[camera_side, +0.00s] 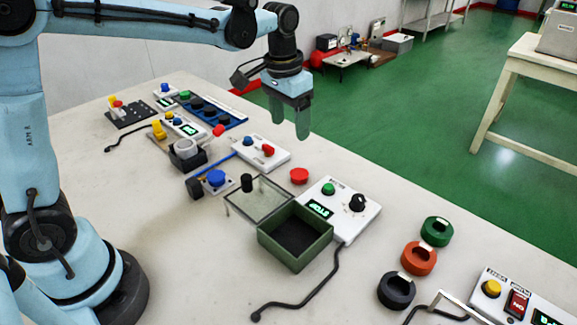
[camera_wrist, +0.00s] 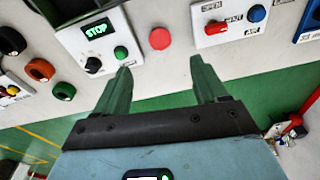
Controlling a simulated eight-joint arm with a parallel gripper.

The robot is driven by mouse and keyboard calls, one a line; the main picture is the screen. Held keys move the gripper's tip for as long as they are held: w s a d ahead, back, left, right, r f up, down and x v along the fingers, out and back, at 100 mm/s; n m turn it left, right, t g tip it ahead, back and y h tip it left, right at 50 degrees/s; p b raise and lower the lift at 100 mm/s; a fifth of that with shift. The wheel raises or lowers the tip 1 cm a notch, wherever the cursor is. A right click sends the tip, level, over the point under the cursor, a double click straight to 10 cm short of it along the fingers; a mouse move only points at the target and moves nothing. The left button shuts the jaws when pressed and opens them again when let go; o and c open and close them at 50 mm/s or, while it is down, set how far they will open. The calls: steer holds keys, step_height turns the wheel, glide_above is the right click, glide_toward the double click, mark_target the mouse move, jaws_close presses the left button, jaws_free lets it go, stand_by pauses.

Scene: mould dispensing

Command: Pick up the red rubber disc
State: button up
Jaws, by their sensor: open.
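The red rubber disc (camera_side: 299,175) lies flat on the white table, between a white box with a red lever and a white box with a green button. In the wrist view the red disc (camera_wrist: 160,38) is at the top middle, beyond the fingertips and between their lines. My gripper (camera_side: 303,132) hangs above the table behind the disc, with its green fingers pointing down. In the wrist view my gripper (camera_wrist: 160,66) is open, its fingers spread apart with nothing between them.
The white box with a black knob (camera_side: 345,205) stands right of the disc, and the white box with a red lever (camera_side: 260,153) to its left. A green open box (camera_side: 295,238) is in front. Green, orange and black rings (camera_side: 418,258) lie at right. The table's far edge is close behind.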

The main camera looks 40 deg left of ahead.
mark_target(299, 174)
steer(key=shift+g, duration=0.6)
steer(key=w+f, duration=0.1)
steer(key=f, duration=0.8)
steer(key=w+f, duration=0.1)
steer(key=f, duration=0.4)
steer(key=shift+w+d+f, duration=0.25)
steer(key=shift+w+f, duration=0.05)
steer(key=shift+w, duration=0.05)
steer(key=shift+c, duration=0.2)
steer(key=c, duration=1.1)
steer(key=shift+r, duration=0.1)
